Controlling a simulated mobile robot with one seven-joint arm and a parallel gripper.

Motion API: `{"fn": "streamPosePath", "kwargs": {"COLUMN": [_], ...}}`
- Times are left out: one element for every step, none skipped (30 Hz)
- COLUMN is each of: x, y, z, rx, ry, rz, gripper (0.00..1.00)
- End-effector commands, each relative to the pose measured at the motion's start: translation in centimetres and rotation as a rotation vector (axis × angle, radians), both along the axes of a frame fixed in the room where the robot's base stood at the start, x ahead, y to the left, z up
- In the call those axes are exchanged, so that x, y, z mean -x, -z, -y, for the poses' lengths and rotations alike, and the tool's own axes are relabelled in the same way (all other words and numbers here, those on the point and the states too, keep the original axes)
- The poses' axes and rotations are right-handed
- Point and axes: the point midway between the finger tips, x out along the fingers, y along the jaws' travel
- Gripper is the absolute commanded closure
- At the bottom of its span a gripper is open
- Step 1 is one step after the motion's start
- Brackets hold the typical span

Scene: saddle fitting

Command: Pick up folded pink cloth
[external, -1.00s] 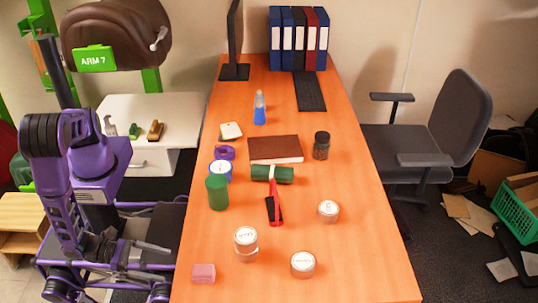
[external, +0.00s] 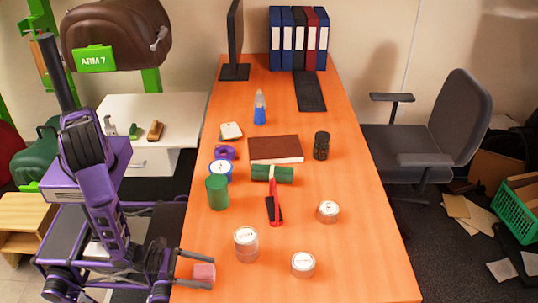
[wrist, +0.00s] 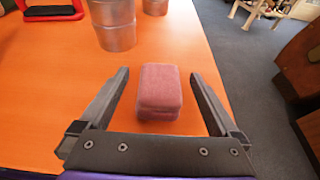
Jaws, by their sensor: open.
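The folded pink cloth (external: 204,272) lies at the near left corner of the orange desk. In the wrist view the cloth (wrist: 160,91) is a small thick pink block between my two fingers. My gripper (external: 196,268) is open at the desk's left edge, with one finger on the far side of the cloth and one on the near side. In the wrist view my gripper (wrist: 159,78) has a clear gap between each finger and the cloth. The exact height of the fingertips above the desk is hard to tell.
A red-handled tool (external: 275,205) and a green cup (external: 217,192) are farther back. The near right of the desk (external: 365,275) is bare.

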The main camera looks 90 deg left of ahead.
Motion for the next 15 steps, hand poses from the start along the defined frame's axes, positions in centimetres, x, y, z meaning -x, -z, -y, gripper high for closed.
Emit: {"fn": "streamPosePath", "kwargs": {"x": [-0.02, -0.02, 0.00, 0.00, 0.01, 0.01, 0.01, 0.02, 0.02, 0.03, 0.03, 0.03, 0.04, 0.04, 0.04], "y": [0.02, 0.02, 0.01, 0.01, 0.01, 0.01, 0.01, 0.00, 0.00, -0.01, -0.01, -0.01, -0.01, -0.01, -0.01], "z": [0.01, 0.01, 0.01, 0.02, 0.02, 0.02, 0.02, 0.02, 0.02, 0.02, 0.02, 0.02, 0.03, 0.03, 0.03], "rx": [0.000, 0.000, 0.000, 0.000, 0.000, 0.000, 0.000, 0.000, 0.000, 0.000, 0.000, 0.000, 0.000, 0.000, 0.000], "ry": [0.000, 0.000, 0.000, 0.000, 0.000, 0.000, 0.000, 0.000, 0.000, 0.000, 0.000, 0.000, 0.000, 0.000, 0.000], "rz": [0.000, 0.000, 0.000, 0.000, 0.000, 0.000, 0.000, 0.000, 0.000, 0.000, 0.000, 0.000, 0.000, 0.000, 0.000], "gripper": [0.02, 0.02, 0.02, 0.02, 0.02, 0.08, 0.13, 0.18, 0.26, 0.31, 0.36, 0.44, 0.49, 0.54, 0.62]}}
